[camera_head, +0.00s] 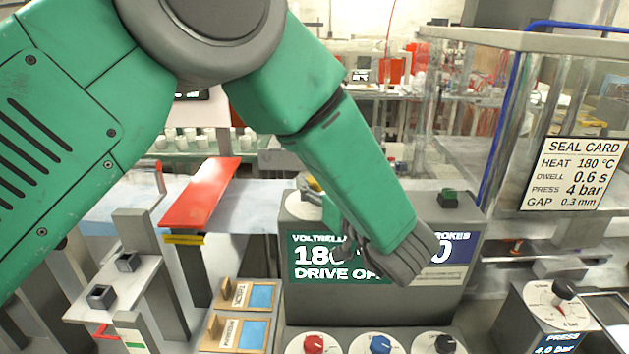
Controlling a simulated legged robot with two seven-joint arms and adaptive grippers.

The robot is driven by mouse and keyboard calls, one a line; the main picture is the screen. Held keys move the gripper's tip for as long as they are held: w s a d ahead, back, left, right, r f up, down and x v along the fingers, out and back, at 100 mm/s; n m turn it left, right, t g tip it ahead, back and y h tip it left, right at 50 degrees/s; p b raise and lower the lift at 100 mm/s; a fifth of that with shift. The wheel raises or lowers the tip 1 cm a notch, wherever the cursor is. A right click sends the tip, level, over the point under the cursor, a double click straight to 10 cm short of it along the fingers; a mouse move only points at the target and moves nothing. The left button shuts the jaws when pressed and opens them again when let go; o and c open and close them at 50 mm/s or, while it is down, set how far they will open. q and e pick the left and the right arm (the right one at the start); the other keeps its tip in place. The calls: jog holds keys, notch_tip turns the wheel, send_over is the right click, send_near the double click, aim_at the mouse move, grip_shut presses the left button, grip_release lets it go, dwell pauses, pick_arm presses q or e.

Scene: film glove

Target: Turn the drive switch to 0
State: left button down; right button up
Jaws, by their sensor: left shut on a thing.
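A grey control box (380,306) stands at the middle, its display (315,257) showing 180 and "DRIVE OF", with the end covered. A white dial (298,207) sits on its top left, apparently the drive switch, and its knob is mostly hidden. My left arm comes down across the box face. The left gripper (330,200) is bent back toward the dial and is shut, apparently on its knob; the contact is hidden behind the hand. A dark green button (447,198) is on the box's top right. My right gripper is not in view.
Red (313,343), blue (381,344) and black (445,344) knobs line the box's lower front. A pressure dial (560,300) stands right, below a clear guard with a seal card (572,174). A red plate (200,193) and blue-topped blocks (239,333) are left.

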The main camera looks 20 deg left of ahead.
pick_arm(q)
jog(key=shift+s+d+f+n+g+y, duration=0.15)
jog(key=shift+f+n+g+y, duration=0.1)
jog(key=shift+n+g+y, duration=0.35)
jog(key=c, duration=1.3)
grip_release()
jog(key=shift+o, duration=1)
jog(key=shift+d+r, duration=0.3)
jog(key=shift+d, duration=0.05)
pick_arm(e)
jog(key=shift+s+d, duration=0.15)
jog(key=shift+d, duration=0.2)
pick_arm(q)
jog(key=shift+r, duration=0.25)
notch_tip(320, 180, up, 8)
jog(key=shift+a+r, duration=0.15)
jog(key=shift+d+r, duration=0.2)
jog(key=shift+r, duration=0.25)
jog(key=shift+d, duration=0.15)
